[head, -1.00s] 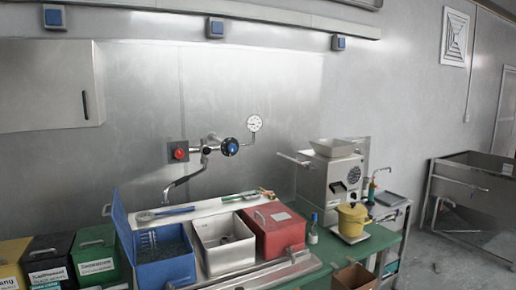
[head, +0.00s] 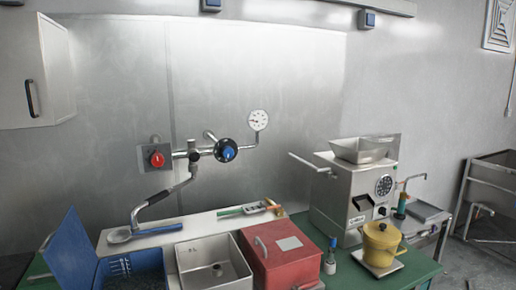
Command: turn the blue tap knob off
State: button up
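The blue tap knob (head: 226,150) is a round dark handle with a blue centre, on the right end of the wall-mounted tap in the head view. A red knob (head: 157,159) sits at the tap's left end on a grey plate. The tap spout (head: 163,195) slopes down to the left over the back ledge. I cannot tell from this view whether water runs. My gripper is not in view.
Below the tap stand an open blue bin (head: 128,268), a steel bin (head: 213,262) and a closed red bin (head: 281,257). A steel grinder (head: 360,195) and a yellow pot (head: 381,243) stand on the green table at right. A pressure gauge (head: 259,120) is beside the knob.

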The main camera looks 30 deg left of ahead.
aim_at(227, 152)
jog(key=u, duration=0.3)
jog(key=i, duration=0.7)
jog(key=u, duration=0.65)
